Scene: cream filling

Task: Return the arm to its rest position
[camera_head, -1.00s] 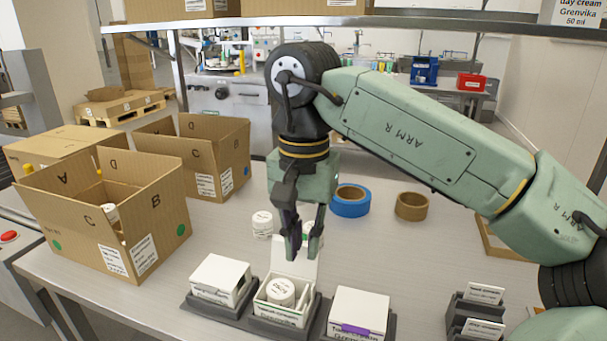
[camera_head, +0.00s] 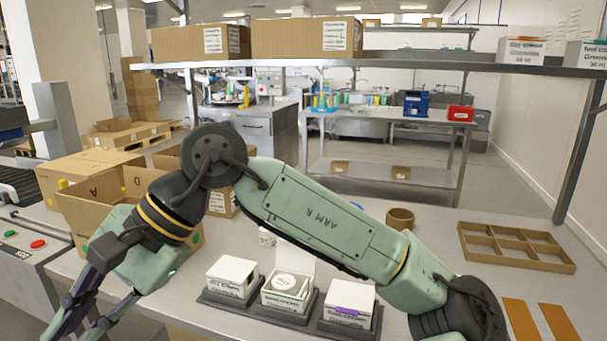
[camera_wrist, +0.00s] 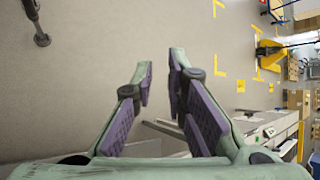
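My gripper (camera_head: 88,318) hangs at the lower left in the head view, out past the table's front left edge. My green arm is folded across the front of the table, with its elbow raised at the left. In the wrist view my gripper (camera_wrist: 161,80) shows two purple-padded fingers spread apart, with nothing between them and the floor beyond.
A row of three white boxes stands on the table; the middle box (camera_head: 286,292) is open with a white jar (camera_head: 284,282) in it. An open carton (camera_head: 88,205) is close to my arm at left. A wooden divider tray (camera_head: 517,262) lies at right.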

